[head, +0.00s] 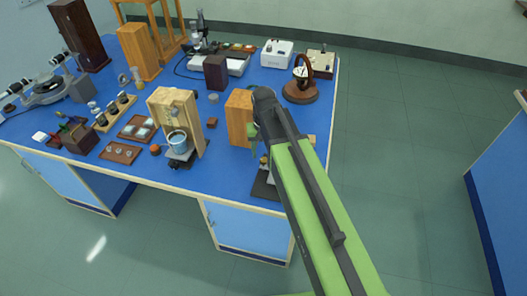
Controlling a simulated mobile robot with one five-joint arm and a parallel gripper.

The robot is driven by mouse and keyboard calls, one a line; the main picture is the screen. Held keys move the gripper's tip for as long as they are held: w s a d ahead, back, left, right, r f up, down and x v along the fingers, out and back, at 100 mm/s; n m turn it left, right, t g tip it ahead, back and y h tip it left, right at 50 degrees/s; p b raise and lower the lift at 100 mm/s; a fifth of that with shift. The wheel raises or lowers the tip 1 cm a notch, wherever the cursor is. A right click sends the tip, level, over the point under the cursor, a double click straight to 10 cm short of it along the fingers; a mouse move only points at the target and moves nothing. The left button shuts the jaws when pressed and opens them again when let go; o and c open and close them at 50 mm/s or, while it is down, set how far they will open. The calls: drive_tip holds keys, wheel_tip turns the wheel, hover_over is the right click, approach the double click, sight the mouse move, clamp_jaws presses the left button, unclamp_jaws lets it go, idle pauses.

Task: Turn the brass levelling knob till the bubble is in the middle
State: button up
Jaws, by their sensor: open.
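My green and black arm reaches in from the lower right over the right end of the blue bench. My gripper (256,148) hangs down at the far end of the arm, mostly hidden behind it. It looks open, with nothing seen in it. Just below it a small instrument on a dark base (264,187) stands near the bench's front edge, partly covered by my arm. I cannot make out the brass levelling knob or the bubble; they are hidden or too small here. I cannot tell whether the gripper touches the instrument.
A wooden box (238,119) stands just left of my gripper. A ring instrument on a round base (299,92) stands behind right. Bare blue top (222,165) lies between stand and box. Green floor is open right.

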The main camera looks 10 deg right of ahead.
sight(264, 160)
wheel_tip(264, 160, up, 14)
drive_tip(key=p, duration=1.2)
drive_tip(key=shift+p, duration=0.3)
drive_tip(key=shift+r, duration=0.1)
drive_tip(key=s+d+f+b, duration=0.8)
drive_tip(key=d, duration=0.2)
drive_tip(key=shift+f, duration=0.15)
